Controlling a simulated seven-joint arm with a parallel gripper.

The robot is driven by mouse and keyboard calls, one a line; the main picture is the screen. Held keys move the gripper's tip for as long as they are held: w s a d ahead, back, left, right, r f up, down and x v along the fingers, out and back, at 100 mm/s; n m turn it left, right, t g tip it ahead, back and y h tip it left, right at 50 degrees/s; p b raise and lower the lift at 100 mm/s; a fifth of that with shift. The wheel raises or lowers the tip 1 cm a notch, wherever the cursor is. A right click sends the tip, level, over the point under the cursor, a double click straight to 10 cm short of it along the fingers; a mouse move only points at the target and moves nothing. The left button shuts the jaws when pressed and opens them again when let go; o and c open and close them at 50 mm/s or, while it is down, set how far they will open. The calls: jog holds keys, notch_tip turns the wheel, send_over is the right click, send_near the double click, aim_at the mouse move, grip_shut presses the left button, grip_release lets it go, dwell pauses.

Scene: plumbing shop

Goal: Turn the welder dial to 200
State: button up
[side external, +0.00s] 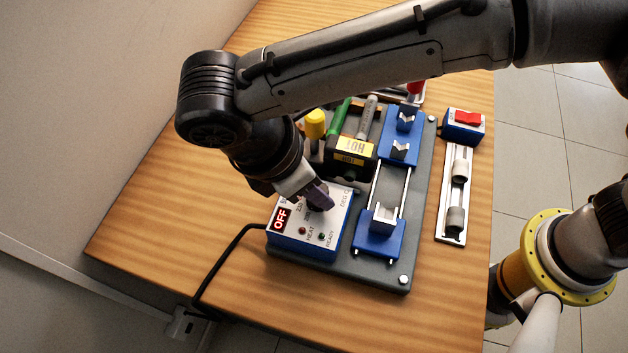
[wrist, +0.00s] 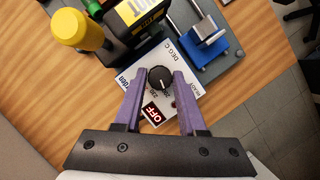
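The welder's control box (side external: 301,241) is blue with a white top face and sits on the grey base plate. Its red display reads OFF (side external: 281,217), and it shows in the wrist view too (wrist: 153,113). The black round dial (wrist: 160,78) has a white pointer mark; what number it points at is too small to tell. In the side view my gripper (side external: 319,199) is over the box face and hides most of the dial. In the wrist view the purple fingers of my gripper (wrist: 158,80) are apart, one on each side of the dial; contact cannot be told.
A black heater block with HOT labels (side external: 350,153) stands behind the box, near a yellow knob (side external: 315,124). Blue clamps (side external: 379,230) on rails stand to the right. A red-switch box (side external: 464,125) and a tray with grey fittings (side external: 454,190) lie farther right. A cable (side external: 215,265) runs left.

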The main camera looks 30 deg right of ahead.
jog(key=o, duration=0.3)
jog(key=v, duration=1.2)
jog(key=shift+w, duration=0.1)
dwell(0.3)
